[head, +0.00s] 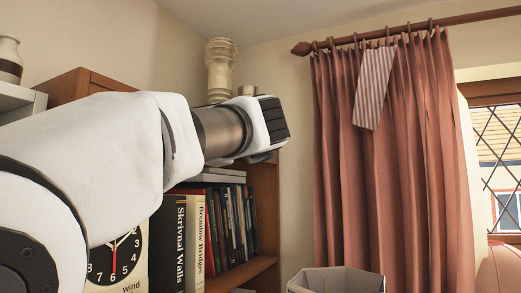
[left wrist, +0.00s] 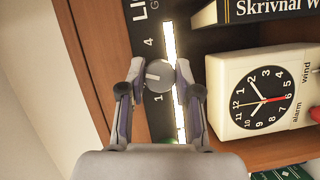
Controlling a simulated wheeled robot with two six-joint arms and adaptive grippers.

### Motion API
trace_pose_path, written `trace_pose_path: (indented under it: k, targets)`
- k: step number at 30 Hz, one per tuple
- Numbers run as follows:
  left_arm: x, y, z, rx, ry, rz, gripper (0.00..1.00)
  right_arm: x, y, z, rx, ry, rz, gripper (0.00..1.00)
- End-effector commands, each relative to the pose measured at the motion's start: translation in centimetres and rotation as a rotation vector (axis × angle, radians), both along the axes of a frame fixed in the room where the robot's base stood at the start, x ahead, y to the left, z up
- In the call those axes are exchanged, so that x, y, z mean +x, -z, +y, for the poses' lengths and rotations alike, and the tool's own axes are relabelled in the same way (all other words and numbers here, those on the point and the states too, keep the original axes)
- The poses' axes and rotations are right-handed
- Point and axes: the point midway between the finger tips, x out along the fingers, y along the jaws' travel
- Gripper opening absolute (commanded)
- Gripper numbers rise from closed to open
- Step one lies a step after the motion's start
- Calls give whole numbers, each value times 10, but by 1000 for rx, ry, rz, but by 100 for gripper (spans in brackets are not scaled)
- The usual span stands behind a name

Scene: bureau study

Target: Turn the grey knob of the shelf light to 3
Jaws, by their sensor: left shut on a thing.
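The grey knob (left wrist: 158,74) sits on a dark panel (left wrist: 150,22) of the shelf light, with a bright lit strip (left wrist: 169,42) beside it. A 4 shows above the knob and a 1 below it in the left wrist view; the 2 and 3 cannot be made out. The knob's face has a pale mark, but the number it points to is unclear. My left gripper (left wrist: 160,70) is shut on the knob, one finger on each side. In the head view my left arm reaches to the bookcase; its fingers and the knob are hidden there. My right gripper is not in view.
A cream alarm clock (left wrist: 222,115) stands close to the right of the gripper in the left wrist view. Books (head: 195,240) fill the wooden bookcase (head: 262,215). A pale vase (head: 220,65) stands on top. A pink curtain (head: 400,170) hangs at right.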

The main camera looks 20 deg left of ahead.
Motion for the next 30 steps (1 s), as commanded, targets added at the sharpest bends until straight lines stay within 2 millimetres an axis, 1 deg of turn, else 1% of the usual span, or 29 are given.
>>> trace_pose_path:
  k: [1,11,12,14,30]
  targets:
    - [-1,-5,1,5,1,-4,0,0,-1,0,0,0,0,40]
    - [-2,-5,0,7,1,-2,0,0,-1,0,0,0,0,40]
    - [-2,-5,0,7,1,-2,36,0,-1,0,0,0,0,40]
    - [-1,-5,0,6,1,-2,57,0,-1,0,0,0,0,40]
    - [-1,-1,0,2,0,2,58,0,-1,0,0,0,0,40]
